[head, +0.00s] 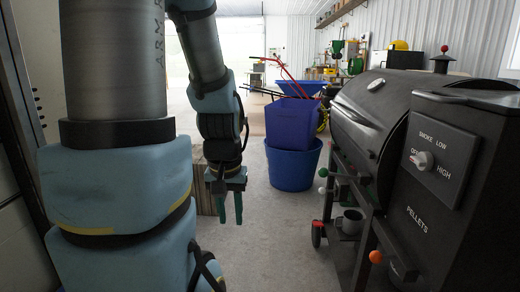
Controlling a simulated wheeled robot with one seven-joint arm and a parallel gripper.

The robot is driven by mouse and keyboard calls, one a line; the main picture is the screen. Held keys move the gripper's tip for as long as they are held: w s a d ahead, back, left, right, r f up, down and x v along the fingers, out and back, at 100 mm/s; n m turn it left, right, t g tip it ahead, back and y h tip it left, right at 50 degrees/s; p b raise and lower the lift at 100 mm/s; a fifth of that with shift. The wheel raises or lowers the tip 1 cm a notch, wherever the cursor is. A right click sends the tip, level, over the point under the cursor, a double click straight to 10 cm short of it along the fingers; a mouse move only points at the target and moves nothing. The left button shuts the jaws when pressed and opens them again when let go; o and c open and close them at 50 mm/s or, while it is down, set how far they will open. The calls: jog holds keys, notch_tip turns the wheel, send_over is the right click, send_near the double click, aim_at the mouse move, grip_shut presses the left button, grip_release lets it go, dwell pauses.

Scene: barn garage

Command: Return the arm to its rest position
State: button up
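My arm fills the left of the head view, its links grey with pale blue covers. It bends over at the top, and its forearm hangs down near the middle of the picture. My gripper (230,207) is at the lower end, pointing down above the concrete floor. Its two green fingers are apart, with nothing visible between them. It appears clear of the objects around it.
A black pellet grill (452,185) stands close on the right. Blue tubs (292,167) are stacked behind my gripper to the right. A wooden crate (204,198) is partly hidden behind my arm. Bare floor (270,235) lies between arm and grill.

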notch_tip(320, 180, up, 19)
jog(key=p, duration=1.6)
jog(key=shift+f, duration=0.1)
